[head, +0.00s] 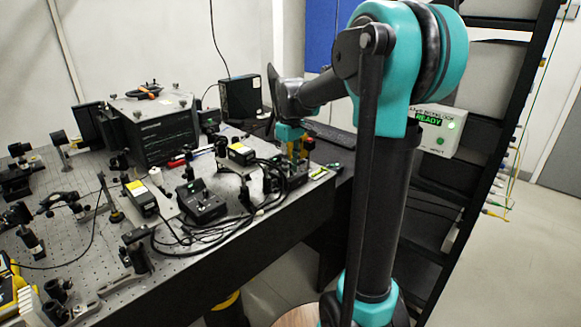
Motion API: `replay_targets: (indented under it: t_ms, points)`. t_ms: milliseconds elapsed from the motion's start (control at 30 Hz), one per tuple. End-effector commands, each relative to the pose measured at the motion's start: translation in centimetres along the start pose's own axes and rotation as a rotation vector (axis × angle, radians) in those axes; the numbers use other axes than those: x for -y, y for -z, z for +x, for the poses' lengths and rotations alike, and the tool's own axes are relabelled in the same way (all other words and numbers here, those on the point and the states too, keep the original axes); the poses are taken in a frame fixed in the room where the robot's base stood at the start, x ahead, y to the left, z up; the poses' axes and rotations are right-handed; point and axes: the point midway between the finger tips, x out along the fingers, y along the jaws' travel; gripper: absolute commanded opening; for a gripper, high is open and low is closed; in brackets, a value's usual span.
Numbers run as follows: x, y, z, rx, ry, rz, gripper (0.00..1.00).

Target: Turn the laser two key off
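Two small black controller boxes stand on the optical bench (85,240). The nearer one (203,202) is in plain view. The farther one (284,178) sits by the bench's right end, and my gripper (298,158) is down over it. The gripper and arm hide part of that box. No key can be made out on either box, and I cannot read which is laser two. I cannot tell whether my fingers touch anything or how far apart they are.
Black cables (215,229) loop around the controllers. A large black instrument (160,128) stands behind, with optics mounts at the left. A keyboard (330,134) lies behind my gripper. A white interlock box (438,130) showing green READY is at the right, by a dark rack.

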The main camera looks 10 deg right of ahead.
Motion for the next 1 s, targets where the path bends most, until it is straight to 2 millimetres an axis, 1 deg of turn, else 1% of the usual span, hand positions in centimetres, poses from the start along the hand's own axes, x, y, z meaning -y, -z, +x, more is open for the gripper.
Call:
replay_targets:
  t_ms: [167, 400, 600, 700, 800, 1000]
  points:
    - [0.0, 0.0, -2.0, 0.000, 0.000, 0.000, 0.27]
    - [0.0, 0.0, -6.8, 0.000, 0.000, 0.000, 0.27]
    - [0.0, 0.0, -10.1, 0.000, 0.000, 0.000, 0.27]
    - [0.0, 0.0, -11.1, 0.000, 0.000, 0.000, 0.27]
    - [0.0, 0.0, -11.7, 0.000, 0.000, 0.000, 0.27]
    - [0.0, 0.0, -11.8, 0.000, 0.000, 0.000, 0.27]
